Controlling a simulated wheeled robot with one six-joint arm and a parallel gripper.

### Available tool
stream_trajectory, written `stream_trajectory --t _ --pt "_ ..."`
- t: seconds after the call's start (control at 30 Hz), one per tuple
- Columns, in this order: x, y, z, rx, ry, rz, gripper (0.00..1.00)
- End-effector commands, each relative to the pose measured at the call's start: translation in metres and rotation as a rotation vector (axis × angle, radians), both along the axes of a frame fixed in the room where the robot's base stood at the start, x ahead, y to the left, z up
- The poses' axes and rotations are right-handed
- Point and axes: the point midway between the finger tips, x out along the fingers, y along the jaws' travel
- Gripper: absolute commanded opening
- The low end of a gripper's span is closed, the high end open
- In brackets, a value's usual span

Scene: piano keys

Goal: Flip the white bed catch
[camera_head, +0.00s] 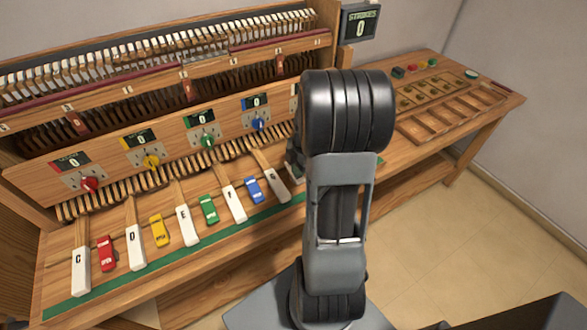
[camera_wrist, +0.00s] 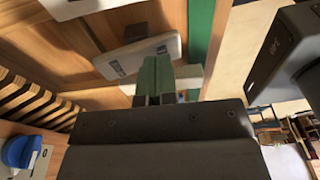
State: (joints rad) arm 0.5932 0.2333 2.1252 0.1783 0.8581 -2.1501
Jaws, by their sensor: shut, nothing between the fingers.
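In the wrist view a pale block with a small dark label (camera_wrist: 166,48) lies just past my fingertips. It looks like the white bed catch, but I cannot read the label. In the head view my arm covers that part of the bed, so no white catch shows there. My gripper (camera_wrist: 155,68) is shut and empty, pointing at the pale block's near edge. I cannot tell whether the fingertips touch it. Another white piece (camera_wrist: 190,82) shows partly behind the fingers.
Red (camera_head: 107,253), yellow (camera_head: 159,230), green (camera_head: 208,210) and blue (camera_head: 252,190) catches sit between white lettered keys. A green strip (camera_head: 180,254) runs along the front. A blue knob (camera_wrist: 18,151) is at lower left in the wrist view. A wooden tray bench (camera_head: 445,150) stands right.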

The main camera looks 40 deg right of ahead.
Motion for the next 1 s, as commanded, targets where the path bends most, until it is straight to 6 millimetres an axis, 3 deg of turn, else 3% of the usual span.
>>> stream_trajectory --t 0.73,1.0 --pt "0.0 0.0 0.062 -0.001 -0.001 0.0 0.0" --pt "0.0 0.0 0.068 0.0 0.0 0.0 0.0"
